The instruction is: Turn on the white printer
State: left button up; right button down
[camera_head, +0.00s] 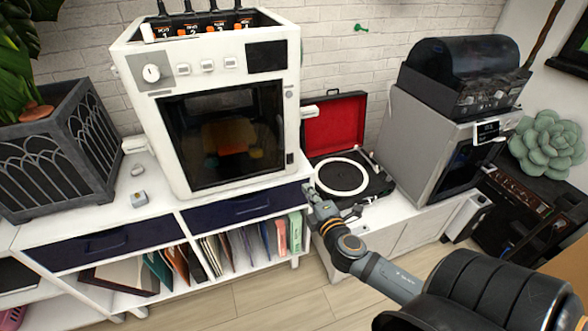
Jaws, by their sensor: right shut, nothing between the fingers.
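The white printer (140,102) stands on the white cabinet against the brick wall. It has a dark front window, a round white knob (151,73) at its upper left, a row of small white buttons (206,66) and a dark screen (266,56). A small round mark (289,94) shows on its right front edge. My right gripper (308,190) is shut and empty, below and right of the printer's lower right corner, near the cabinet's right end. I cannot tell whether it touches anything. My left gripper is not in view.
A record player (343,177) in an open red-lined case stands right of the printer. A grey machine (416,138) with a dark top stands further right. A dark planter (55,150) is at the left. Small white items (138,198) lie on the cabinet top. Wooden floor is clear in front.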

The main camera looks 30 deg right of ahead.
aim_at(290, 163)
jog(key=p+x, duration=0.2)
jog(key=x, duration=1)
jog(key=shift+w, duration=0.2)
jog(key=shift+f, duration=0.1)
